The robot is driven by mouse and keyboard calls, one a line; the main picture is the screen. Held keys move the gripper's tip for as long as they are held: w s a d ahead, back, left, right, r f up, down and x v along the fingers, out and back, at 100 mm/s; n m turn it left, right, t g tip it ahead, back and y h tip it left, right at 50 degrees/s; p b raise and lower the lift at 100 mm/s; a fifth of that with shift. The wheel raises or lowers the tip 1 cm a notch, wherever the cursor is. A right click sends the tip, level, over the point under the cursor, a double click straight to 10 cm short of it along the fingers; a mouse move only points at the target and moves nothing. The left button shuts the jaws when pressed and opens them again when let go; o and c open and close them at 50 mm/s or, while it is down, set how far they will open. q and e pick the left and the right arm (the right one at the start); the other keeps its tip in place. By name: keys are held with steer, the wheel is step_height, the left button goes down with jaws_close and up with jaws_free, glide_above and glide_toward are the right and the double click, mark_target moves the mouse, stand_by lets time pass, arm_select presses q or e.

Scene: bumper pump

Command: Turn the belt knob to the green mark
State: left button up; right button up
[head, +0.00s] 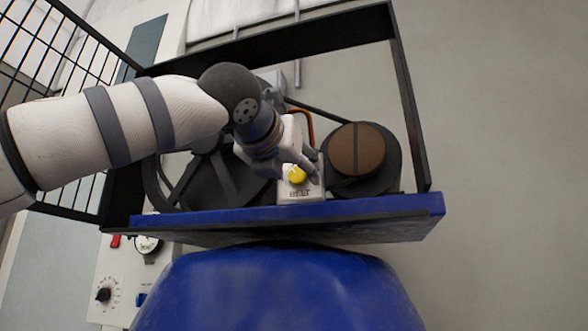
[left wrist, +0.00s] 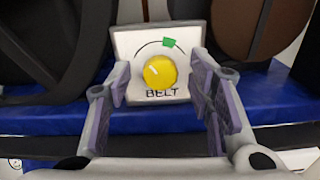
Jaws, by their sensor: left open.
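The yellow belt knob (left wrist: 160,72) sits on a white panel lettered BELT (left wrist: 122,42). A dark arc runs above it, with the green mark (left wrist: 169,43) near the top, slightly right of centre. I cannot clearly make out which way the knob points. In the head view the knob (head: 298,175) shows just below my left gripper (head: 303,164). My left gripper is open, and in the left wrist view its fingers stand apart, left and right of the knob. I see no clear contact with it. My right gripper is out of view.
The panel stands on a blue deck (head: 390,208) inside a dark frame (head: 407,95). A brown-faced pulley (head: 357,149) is right of it, and a large dark wheel (head: 208,182) is left. A blue rounded tank (head: 275,290) lies below. A wire guard (head: 65,60) is at left.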

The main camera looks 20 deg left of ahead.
arm_select(q)
steer(key=shift+c, duration=0.4)
jaws_close()
steer(key=shift+m, duration=0.3)
steer(key=m, duration=0.4)
steer(key=shift+m, duration=0.3)
steer(key=m, duration=0.5)
steer(key=shift+d, duration=0.1)
steer(key=shift+f+m, duration=0.1)
steer(key=shift+m, duration=0.3)
